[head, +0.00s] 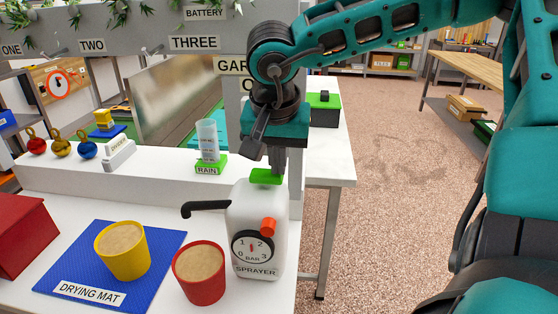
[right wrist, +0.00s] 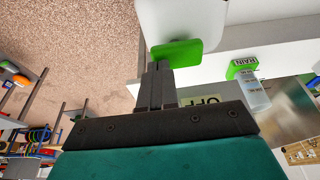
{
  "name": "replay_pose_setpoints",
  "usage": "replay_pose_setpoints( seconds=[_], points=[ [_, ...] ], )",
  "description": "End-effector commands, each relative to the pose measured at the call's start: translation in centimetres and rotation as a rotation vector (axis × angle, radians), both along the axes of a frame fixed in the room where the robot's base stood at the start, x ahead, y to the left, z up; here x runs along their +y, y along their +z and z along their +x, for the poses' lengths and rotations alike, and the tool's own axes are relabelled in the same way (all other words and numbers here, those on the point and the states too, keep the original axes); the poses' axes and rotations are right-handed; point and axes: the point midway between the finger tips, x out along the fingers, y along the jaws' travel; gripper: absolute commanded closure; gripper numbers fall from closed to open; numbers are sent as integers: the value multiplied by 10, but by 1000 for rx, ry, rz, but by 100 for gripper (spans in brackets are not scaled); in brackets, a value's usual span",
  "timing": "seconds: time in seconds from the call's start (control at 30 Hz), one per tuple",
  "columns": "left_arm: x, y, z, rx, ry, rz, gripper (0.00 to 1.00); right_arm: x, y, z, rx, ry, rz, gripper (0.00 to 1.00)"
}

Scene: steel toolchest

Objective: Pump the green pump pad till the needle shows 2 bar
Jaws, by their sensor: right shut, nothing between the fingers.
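The white sprayer (head: 258,205) stands on the white table, with a black spout to the left and an orange-red knob on its front. Its green pump pad (head: 266,177) is on top. The round black-rimmed gauge (head: 252,247) is marked 0 to 3 bar; its small red needle looks roughly upright between 1 and 2, too small to read exactly. My right gripper (head: 277,167) is shut and empty, pointing down at the pad. In the right wrist view its fingertips (right wrist: 158,68) meet the edge of the green pad (right wrist: 180,54); contact or a slight gap, I cannot tell. My left gripper is out of view.
A red pot (head: 200,278) stands just left of the sprayer. A yellow pot (head: 122,252) is on the blue drying mat (head: 60,262). The rain gauge (head: 208,143) sits on the raised ledge behind. The table's right edge is close to the sprayer.

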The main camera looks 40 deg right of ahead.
Motion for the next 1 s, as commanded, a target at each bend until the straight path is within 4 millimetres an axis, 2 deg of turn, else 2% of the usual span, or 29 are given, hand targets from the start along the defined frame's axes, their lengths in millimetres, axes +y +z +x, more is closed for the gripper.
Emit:
replay_pose_setpoints(
  seconds=[0.23,0.37,0.47,0.6,0.67,0.9,1.0],
  points=[
    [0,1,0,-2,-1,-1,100,0,-5,-4,17,-2,7,100],
    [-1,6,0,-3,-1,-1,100,1,1,-5,17,-3,7,100],
    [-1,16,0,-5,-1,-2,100,1,17,-6,11,-5,6,100],
    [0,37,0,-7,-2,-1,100,0,49,-11,3,-10,2,100],
    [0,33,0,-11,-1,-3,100,4,58,-12,-2,-10,1,100],
    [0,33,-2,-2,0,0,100,16,109,-22,-3,-10,0,100],
    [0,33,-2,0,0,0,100,19,123,-25,0,-10,0,100]
  ],
)
